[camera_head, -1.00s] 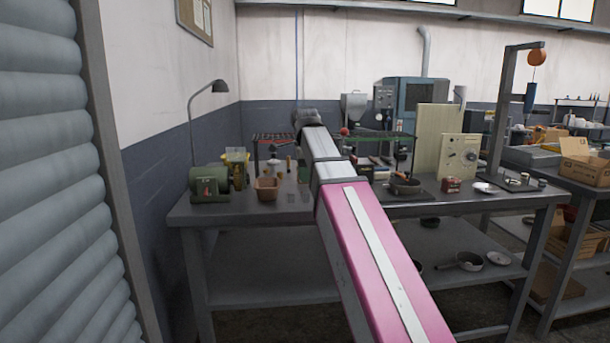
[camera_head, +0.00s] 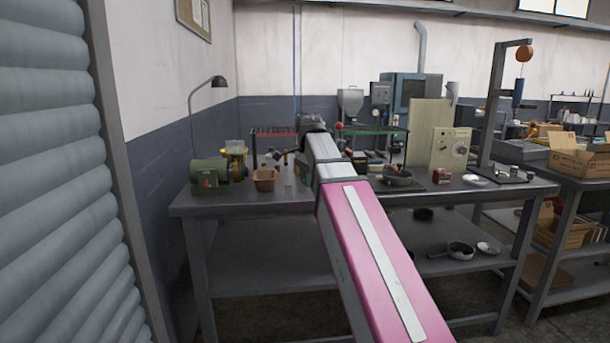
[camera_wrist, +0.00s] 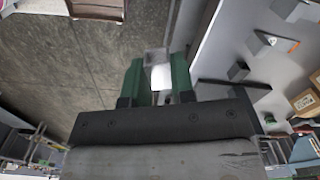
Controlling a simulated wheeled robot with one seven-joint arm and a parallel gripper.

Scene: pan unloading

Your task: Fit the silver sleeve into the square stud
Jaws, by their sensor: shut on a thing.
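In the wrist view my gripper (camera_wrist: 158,82) has its two green fingers closed on the silver sleeve (camera_wrist: 157,60), a pale square-sided metal piece standing out past the fingertips. Its far end is over a grey-brown surface, with nothing seen touching it. In the head view my arm hides most of the gripper and the sleeve. I cannot pick out the square stud for certain. A dark block-like piece (camera_wrist: 265,43) stands on a light grey surface to the right of the gripper in the wrist view, apart from it.
A long workbench (camera_head: 455,201) runs across the head view. A green machine (camera_head: 209,174) and a brown pot (camera_head: 264,180) stand at its left. A pan (camera_head: 398,179) sits right of my arm. A tall panel (camera_head: 430,132) and post stand further right. A shutter (camera_head: 50,170) borders the left.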

